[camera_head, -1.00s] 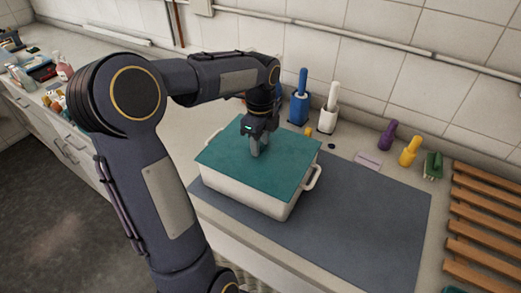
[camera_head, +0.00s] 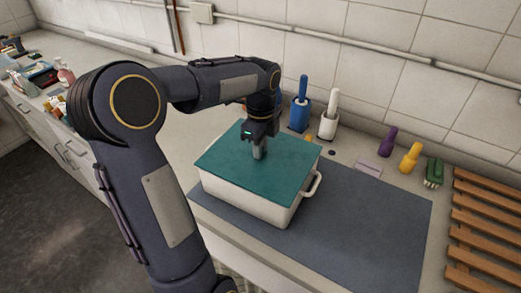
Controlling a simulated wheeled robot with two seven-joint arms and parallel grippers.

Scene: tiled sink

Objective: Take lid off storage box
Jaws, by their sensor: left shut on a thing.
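The storage box (camera_head: 246,199) is white with side handles and stands on the counter, partly over a grey mat. Its teal lid (camera_head: 285,161) lies flat over the top of the box; I cannot make out a gap between them. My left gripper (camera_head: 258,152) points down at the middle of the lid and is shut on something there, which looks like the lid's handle. The fingers hide the handle itself. My right gripper is not in view.
The grey mat (camera_head: 370,215) is bare to the right of the box. Behind stand a blue brush holder (camera_head: 300,113), a white one (camera_head: 328,122), and purple (camera_head: 388,142) and yellow (camera_head: 410,157) bottle-like items. A wooden rack (camera_head: 485,230) lies at the right.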

